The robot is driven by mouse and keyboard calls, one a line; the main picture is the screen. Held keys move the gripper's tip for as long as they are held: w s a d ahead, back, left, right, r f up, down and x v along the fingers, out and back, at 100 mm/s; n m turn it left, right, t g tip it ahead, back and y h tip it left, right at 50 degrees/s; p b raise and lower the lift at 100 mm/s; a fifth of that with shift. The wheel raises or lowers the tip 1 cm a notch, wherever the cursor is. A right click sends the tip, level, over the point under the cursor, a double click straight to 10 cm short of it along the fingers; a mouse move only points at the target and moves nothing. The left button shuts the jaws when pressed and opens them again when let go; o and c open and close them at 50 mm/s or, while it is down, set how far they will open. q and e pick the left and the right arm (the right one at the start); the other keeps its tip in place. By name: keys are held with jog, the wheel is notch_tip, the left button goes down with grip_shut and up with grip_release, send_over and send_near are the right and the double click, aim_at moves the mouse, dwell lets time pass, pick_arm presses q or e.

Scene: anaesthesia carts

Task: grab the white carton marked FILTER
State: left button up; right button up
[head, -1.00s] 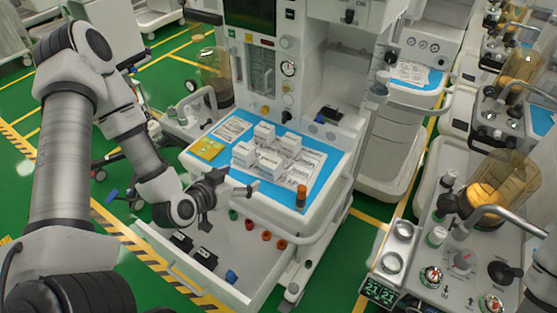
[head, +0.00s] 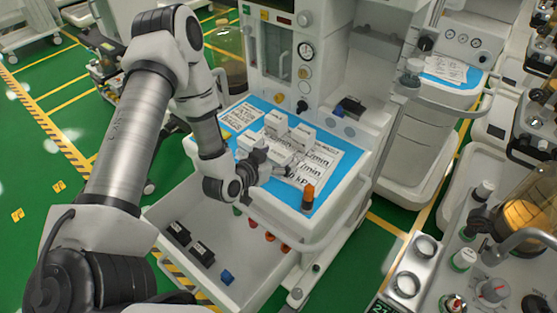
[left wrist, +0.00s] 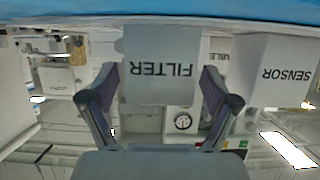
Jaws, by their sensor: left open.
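The white carton marked FILTER (left wrist: 160,68) is upside down in the left wrist view, straight ahead between the two open fingers of my left gripper (left wrist: 160,92). In the head view it appears to be the front carton (head: 279,151) on the blue-topped cart, partly covered by the gripper. My left gripper (head: 271,166) is open, close in front of this carton; I cannot tell whether the fingers touch it. A white carton marked SENSOR (left wrist: 284,72) stands beside it. My right gripper is not in view.
Other white cartons (head: 276,122) stand close behind on the blue work surface (head: 325,192). An orange-capped vial (head: 308,196) stands near its front right. Below, an open drawer (head: 215,277) holds black and blue items. The anaesthesia machine rises behind.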

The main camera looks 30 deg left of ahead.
pick_arm(q)
jog(key=shift+w+f, duration=0.15)
jog(key=shift+w, duration=0.15)
jog(key=shift+s, duration=0.15)
jog(key=c, duration=1.3)
jog(key=shift+o, duration=0.2)
jog(key=shift+r, duration=0.2)
